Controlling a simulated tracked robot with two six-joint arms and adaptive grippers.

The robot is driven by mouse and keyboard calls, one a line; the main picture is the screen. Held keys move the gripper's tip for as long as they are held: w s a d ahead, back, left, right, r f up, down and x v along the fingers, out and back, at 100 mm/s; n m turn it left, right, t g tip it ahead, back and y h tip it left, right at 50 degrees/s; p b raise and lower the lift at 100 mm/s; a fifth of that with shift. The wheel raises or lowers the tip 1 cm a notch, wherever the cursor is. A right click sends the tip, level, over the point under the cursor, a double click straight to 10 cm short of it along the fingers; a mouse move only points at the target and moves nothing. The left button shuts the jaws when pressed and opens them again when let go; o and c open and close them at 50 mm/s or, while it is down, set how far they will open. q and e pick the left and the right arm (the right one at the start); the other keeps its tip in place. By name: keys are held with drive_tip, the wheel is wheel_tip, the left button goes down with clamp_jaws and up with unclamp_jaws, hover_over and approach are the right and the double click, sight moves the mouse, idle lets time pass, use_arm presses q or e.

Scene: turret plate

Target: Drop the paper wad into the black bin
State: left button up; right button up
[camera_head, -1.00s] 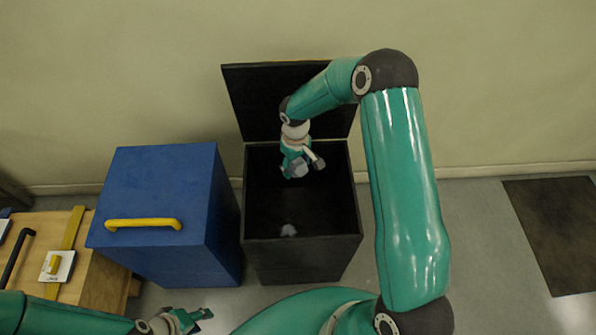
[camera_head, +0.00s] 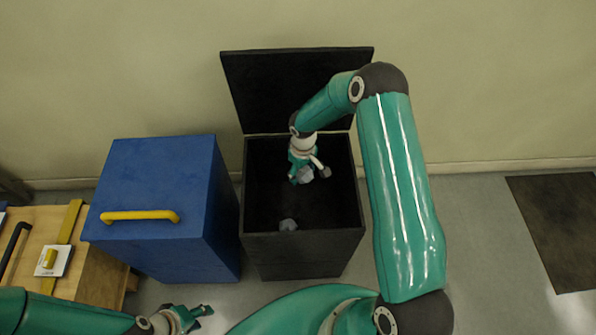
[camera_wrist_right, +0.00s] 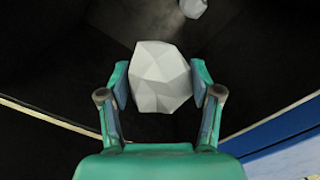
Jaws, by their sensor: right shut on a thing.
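The black bin (camera_head: 303,245) stands open, its lid (camera_head: 285,85) raised against the wall. My right gripper (camera_head: 309,176) is over the rear part of the bin's opening, shut on a pale grey, faceted paper wad (camera_head: 304,175). In the right wrist view the wad (camera_wrist_right: 161,77) sits between the two fingers of the right gripper (camera_wrist_right: 160,85), with the dark bin interior behind it. A second, similar wad (camera_head: 288,225) lies inside the bin near its front wall, and shows at the top of the wrist view (camera_wrist_right: 193,7). My left gripper (camera_head: 203,318) is empty and open at the lower left.
A blue bin (camera_head: 160,190) with a yellow handle (camera_head: 140,216) on its closed lid stands close to the left of the black bin. A wooden cabinet (camera_head: 100,280) is further left. A dark mat (camera_head: 560,230) lies on the floor at the right. The wall is close behind.

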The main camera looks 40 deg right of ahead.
drive_tip(key=o, duration=0.9)
drive_tip(key=shift+r, duration=0.1)
wheel_tip(320, 180, up, 12)
drive_tip(key=shift+f, duration=0.1)
idle(0.5)
